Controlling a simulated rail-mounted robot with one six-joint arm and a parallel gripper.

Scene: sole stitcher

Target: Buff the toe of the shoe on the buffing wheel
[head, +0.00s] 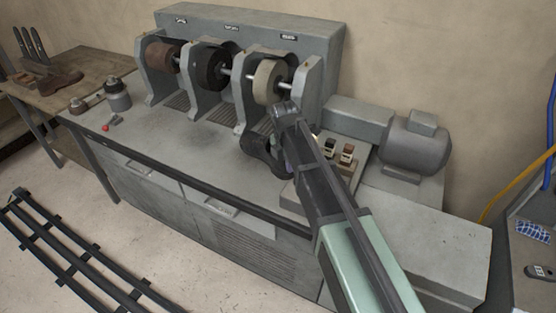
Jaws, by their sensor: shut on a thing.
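My gripper (277,144) is mostly hidden behind my own arm. It is shut on a dark shoe (258,151), which it holds in front of and below the pale wheel. The shoe's right part is hidden by my arm. A grey machine carries three wheels in a row: a brown wheel (163,57) at left, a black wheel (210,69) in the middle and a cream wheel (267,83) at right. The shoe appears apart from the cream wheel. The labels above the wheels are too small to read.
A grey motor (414,145) and a panel with switches (345,152) stand right of the wheels. Small containers (118,96) and a red button (105,128) are on the bench's left. The bench's left front is clear.

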